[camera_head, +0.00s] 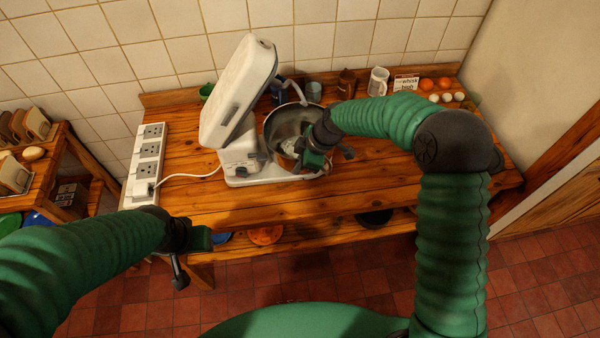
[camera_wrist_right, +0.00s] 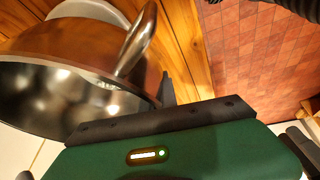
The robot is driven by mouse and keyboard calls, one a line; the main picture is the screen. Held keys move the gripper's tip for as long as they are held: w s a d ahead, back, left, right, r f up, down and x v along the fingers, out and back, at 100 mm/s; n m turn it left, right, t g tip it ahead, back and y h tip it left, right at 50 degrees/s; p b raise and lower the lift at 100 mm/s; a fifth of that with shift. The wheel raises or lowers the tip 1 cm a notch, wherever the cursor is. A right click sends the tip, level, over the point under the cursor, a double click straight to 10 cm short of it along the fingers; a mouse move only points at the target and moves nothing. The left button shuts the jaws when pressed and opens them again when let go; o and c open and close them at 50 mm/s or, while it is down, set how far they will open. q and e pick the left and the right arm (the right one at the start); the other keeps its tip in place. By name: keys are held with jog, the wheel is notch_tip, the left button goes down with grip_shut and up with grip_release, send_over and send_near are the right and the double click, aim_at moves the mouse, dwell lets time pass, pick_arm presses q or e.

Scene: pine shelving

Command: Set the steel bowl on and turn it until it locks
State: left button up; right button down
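The steel bowl (camera_head: 283,118) is at the white stand mixer (camera_head: 240,90), over the mixer's base (camera_head: 272,178). The mixer's head is tilted up. In the right wrist view the bowl (camera_wrist_right: 40,95) shows its shiny inside and a curved steel handle (camera_wrist_right: 138,42). My right gripper (camera_head: 318,157) is at the bowl's near right side. One dark finger shows beside the rim in the wrist view; its grip is hidden. Whether the bowl sits flat on the base cannot be seen. My left gripper (camera_head: 188,262) hangs off the bench's front left, away from the bowl.
A power strip (camera_head: 149,160) lies at the bench's left end, with the mixer's white cord plugged in. The bench's right front (camera_head: 400,185) is clear.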

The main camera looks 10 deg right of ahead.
jog(key=w, duration=0.5)
jog(key=shift+w+a, duration=0.15)
jog(key=shift+w, duration=0.2)
jog(key=shift+f+b, duration=0.3)
jog(key=shift+f, duration=0.05)
jog(key=shift+f+b, duration=0.8)
jog(key=shift+f, duration=0.05)
dwell(1.3)
jog(key=shift+s+f, duration=0.1)
jog(key=shift+s, duration=0.1)
jog(key=shift+a, duration=0.15)
jog(key=shift+w+a+m+t, duration=0.1)
jog(key=shift+a+m+t, duration=0.3)
jog(key=shift+m, duration=0.3)
jog(key=shift+w+a+m+h, duration=0.2)
jog(key=shift+a+m+h, duration=0.1)
jog(key=shift+a+m, duration=0.25)
jog(key=shift+w+a+m, duration=0.15)
jog(key=shift+m, duration=0.2)
jog(key=shift+w+a, duration=0.1)
jog(key=shift+a, duration=0.05)
